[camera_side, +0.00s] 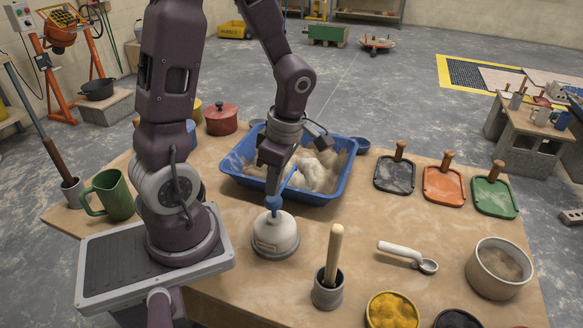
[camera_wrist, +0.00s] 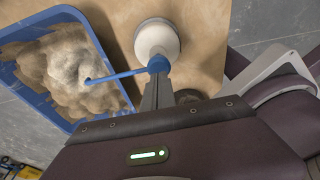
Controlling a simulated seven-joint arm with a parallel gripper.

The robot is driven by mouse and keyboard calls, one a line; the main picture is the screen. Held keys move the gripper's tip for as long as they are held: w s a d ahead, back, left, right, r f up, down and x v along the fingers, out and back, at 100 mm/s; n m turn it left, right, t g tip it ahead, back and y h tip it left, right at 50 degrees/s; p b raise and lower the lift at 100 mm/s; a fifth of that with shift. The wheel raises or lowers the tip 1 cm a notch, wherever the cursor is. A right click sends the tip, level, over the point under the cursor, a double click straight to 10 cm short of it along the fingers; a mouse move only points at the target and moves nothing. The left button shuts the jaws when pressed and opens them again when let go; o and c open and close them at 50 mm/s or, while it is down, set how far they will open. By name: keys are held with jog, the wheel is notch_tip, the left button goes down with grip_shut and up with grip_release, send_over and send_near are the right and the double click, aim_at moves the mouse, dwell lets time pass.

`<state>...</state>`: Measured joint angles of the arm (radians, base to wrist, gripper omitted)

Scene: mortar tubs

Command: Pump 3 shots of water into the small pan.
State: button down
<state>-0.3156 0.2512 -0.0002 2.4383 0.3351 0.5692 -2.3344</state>
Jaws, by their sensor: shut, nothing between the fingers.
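A white dispenser bottle (camera_side: 275,238) with a blue pump head (camera_side: 273,203) stands upright on the table; it also shows in the wrist view (camera_wrist: 156,39). Its blue nozzle (camera_wrist: 115,74) reaches over the rim of a blue pan (camera_side: 232,177), which holds pale powdery heaps (camera_wrist: 65,68). My gripper (camera_side: 271,190) is shut and empty, pointing down at the top of the pump head. Its tips are at or just above the head (camera_wrist: 158,64); I cannot tell whether they touch.
A green mug (camera_side: 112,196) and red pot (camera_side: 221,119) stand left. A pestle pot (camera_side: 328,291), scoop (camera_side: 408,257), grey tub (camera_side: 498,268) and yellow powder bowl (camera_side: 392,312) stand right and front.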

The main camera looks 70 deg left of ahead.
aim_at(274, 199)
jog(key=shift+f, duration=1.7)
jog(key=shift+r, duration=1.7)
jog(key=shift+f, duration=0.15)
jog(key=shift+f, duration=1.6)
jog(key=shift+r, duration=1.75)
